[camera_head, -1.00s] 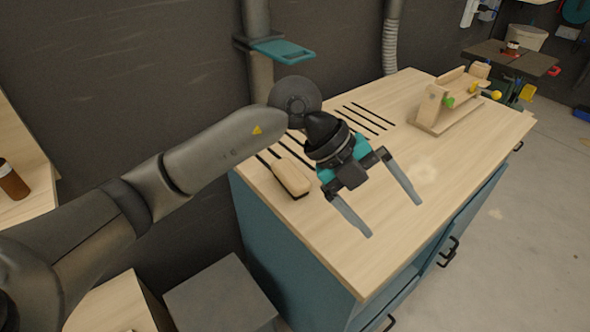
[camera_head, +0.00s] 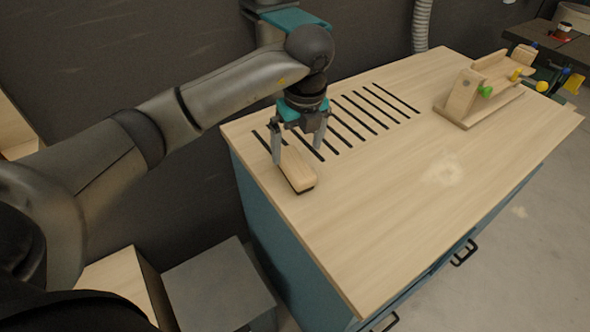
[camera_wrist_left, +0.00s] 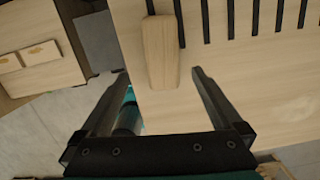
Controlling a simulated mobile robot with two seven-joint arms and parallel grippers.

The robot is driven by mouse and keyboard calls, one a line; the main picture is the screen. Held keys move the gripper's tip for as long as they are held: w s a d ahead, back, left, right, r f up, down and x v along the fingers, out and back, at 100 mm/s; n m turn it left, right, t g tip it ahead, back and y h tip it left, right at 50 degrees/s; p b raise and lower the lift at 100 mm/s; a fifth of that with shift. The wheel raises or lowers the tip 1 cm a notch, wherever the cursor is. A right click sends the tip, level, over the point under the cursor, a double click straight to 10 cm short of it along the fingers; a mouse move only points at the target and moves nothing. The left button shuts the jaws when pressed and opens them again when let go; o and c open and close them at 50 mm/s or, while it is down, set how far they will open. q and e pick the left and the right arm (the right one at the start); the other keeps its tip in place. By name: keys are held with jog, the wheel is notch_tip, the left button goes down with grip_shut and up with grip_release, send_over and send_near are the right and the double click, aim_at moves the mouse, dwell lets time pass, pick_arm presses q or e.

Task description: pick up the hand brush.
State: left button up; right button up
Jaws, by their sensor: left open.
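The hand brush (camera_head: 297,169) has a pale wooden body with a dark lower edge. It lies on the wooden bench top (camera_head: 390,190) near its left edge, beside the dark slots. My left gripper (camera_head: 298,154) is open and points down over the brush, one finger on each side in the head view. In the left wrist view the brush (camera_wrist_left: 160,52) lies ahead between the spread fingers of my left gripper (camera_wrist_left: 158,72), with nothing held. The brush's far end is partly hidden by the gripper in the head view. My right gripper is not in view.
Dark slots (camera_head: 368,112) run across the bench top behind the brush. A wooden jig with green and yellow knobs (camera_head: 470,95) stands at the far right. A grey box (camera_head: 215,285) stands on the floor left of the bench. The bench's middle is clear.

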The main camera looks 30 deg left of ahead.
aim_at(295, 162)
pick_arm(q)
notch_tip(295, 162, down, 2)
jog(key=shift+w+a+f, duration=0.1)
jog(key=shift+w+f, duration=0.05)
jog(key=f, duration=0.3)
jog(key=w+a+f+b, duration=0.1)
jog(key=shift+f, duration=0.35)
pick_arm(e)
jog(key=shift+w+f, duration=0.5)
pick_arm(q)
jog(key=shift+c, duration=0.2)
jog(key=shift+r, duration=0.1)
jog(key=c, duration=1.5)
notch_tip(295, 162, up, 20)
jog(key=p, duration=0.4)
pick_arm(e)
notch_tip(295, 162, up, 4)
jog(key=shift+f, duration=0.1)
